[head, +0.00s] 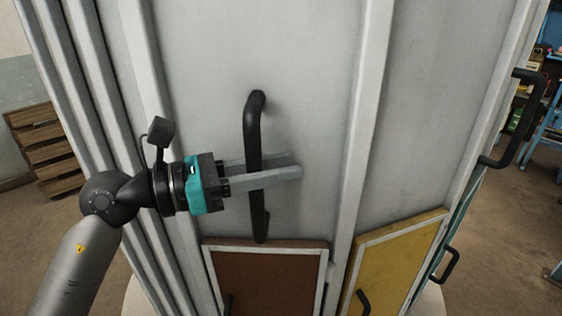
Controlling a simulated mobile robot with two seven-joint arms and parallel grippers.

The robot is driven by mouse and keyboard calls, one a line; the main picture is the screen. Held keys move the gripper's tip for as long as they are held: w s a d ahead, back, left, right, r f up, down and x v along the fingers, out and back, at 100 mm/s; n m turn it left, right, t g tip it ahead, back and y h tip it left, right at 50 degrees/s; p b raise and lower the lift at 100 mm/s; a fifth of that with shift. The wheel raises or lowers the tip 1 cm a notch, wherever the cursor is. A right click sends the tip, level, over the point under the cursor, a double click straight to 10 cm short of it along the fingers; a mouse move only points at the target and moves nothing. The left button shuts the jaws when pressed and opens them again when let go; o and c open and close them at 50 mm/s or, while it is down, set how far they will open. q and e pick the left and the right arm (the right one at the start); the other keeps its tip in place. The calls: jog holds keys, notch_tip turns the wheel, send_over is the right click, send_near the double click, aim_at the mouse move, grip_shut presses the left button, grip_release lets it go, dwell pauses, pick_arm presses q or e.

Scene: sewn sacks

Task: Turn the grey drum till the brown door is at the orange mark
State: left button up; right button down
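The grey drum (310,60) fills the middle of the head view, with upright pale ribs. The brown door (265,280) is low on its front, left of the yellow door (395,258). My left gripper (296,164) reaches in from the left across the black upright handle (253,125) above the brown door. One finger is behind the handle bar and one is in front, close together, and it looks shut on the bar. The orange mark is not in view. My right gripper is not in view.
Another black handle (526,120) stands out at the drum's right side, above a teal door (455,235). The lower doors have small black pulls. A wooden slatted crate (45,150) stands at the left. Blue shelving (548,125) is at the far right. Brown floor is open on both sides.

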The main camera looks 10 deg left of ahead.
pick_arm(q)
jog(key=shift+o, duration=1.4)
jog(key=a, duration=0.2)
jog(key=shift+s+a+r+t, duration=0.1)
jog(key=shift+a+r+t, duration=0.05)
jog(key=shift+a+t, duration=0.15)
jog(key=shift+o, duration=0.8)
jog(key=shift+w+d, duration=0.15)
jog(key=shift+w, duration=0.05)
jog(key=shift+d, duration=0.1)
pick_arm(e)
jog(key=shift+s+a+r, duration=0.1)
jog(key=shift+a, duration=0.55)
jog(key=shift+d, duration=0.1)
pick_arm(q)
jog(key=b+v, duration=0.6)
jog(key=v, duration=0.9)
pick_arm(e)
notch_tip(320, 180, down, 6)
